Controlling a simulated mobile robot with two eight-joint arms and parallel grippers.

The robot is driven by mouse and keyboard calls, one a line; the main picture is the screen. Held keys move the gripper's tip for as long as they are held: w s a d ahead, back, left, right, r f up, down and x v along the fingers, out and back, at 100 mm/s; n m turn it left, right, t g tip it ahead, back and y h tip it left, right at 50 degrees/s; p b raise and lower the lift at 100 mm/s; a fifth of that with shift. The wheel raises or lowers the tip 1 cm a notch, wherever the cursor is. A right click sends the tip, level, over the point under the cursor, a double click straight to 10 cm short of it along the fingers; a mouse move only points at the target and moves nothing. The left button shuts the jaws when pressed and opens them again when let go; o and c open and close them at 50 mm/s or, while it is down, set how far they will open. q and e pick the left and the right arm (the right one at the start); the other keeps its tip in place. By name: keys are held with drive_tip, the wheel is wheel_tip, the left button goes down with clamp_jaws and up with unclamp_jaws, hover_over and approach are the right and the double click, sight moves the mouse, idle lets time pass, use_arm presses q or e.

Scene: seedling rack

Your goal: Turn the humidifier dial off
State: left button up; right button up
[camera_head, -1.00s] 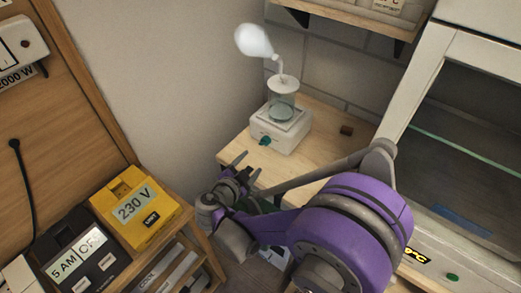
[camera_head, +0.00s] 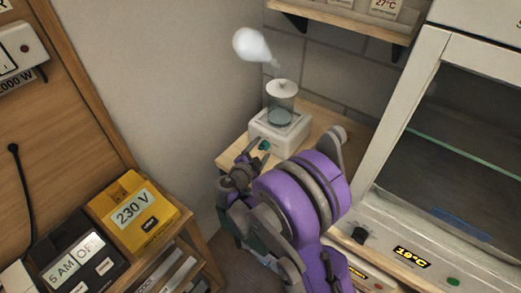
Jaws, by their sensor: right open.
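The humidifier (camera_head: 280,129) is a white box with a clear cylinder and a white lid, standing on a wooden bench. Its small green dial (camera_head: 265,144) is on the front face. A white mist puff (camera_head: 253,45) hangs above it, with a short wisp that does not reach the lid. My right gripper (camera_head: 253,157) is open and empty, its fingertips just in front of and below the dial. I cannot tell whether a finger touches the dial. My left gripper is not in view.
A shelf (camera_head: 345,22) is above the bench. At lower left are a yellow 230 V box (camera_head: 132,214) and a dark timer box (camera_head: 83,262). A wall is left of the bench.

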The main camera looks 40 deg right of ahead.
clamp_jaws()
idle(0.4)
